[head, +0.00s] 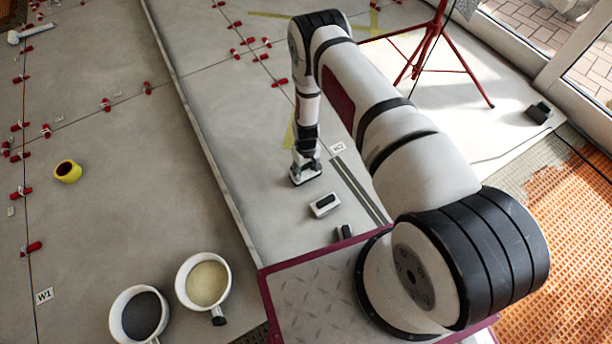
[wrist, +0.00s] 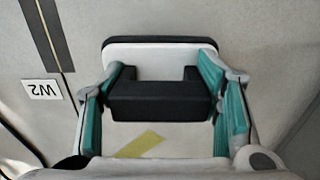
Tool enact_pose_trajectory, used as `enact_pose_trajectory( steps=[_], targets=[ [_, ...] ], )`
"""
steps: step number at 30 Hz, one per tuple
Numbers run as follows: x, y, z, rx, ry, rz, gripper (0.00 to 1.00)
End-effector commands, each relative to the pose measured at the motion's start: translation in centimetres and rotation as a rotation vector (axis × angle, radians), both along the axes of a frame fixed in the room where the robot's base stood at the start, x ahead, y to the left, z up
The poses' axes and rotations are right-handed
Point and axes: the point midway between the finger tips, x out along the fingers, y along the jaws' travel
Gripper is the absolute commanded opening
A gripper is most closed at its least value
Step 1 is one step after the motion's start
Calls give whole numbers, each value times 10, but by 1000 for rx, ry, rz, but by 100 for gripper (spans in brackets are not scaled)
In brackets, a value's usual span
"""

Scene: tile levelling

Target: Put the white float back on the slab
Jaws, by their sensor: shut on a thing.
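The white float (wrist: 160,60) has a pale plate with a dark edge and a black block handle (wrist: 160,100). My gripper (wrist: 158,88) is shut on this handle, with teal finger pads on its left and right sides. In the head view my gripper (head: 305,164) points down at the grey slab (head: 250,150), with the float (head: 304,178) beneath it. The float is level and very close to the slab; I cannot tell whether it touches. Part of the plate is hidden by the handle and fingers.
A second white block with a dark top (head: 325,204) lies just in front of the float. A W2 label (head: 338,148) and dark strips (head: 361,190) lie to the right. A red tripod (head: 430,50) stands behind. Two buckets (head: 207,283) stand at front left. The slab left of my gripper is clear.

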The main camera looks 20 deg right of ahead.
Motion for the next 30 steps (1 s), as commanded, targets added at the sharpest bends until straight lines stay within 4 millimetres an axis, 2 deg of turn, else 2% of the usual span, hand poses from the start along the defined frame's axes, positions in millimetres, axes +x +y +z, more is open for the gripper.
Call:
enact_pose_trajectory(
  steps=[7,18,19,21,30],
  targets=[
    [0,0,-32,-1,-1,0,11],
    [0,0,-35,0,-1,0,11],
    [0,0,-35,0,0,0,60],
    [0,0,-35,0,0,0,76],
    [0,0,-35,0,0,0,78]
  ],
)
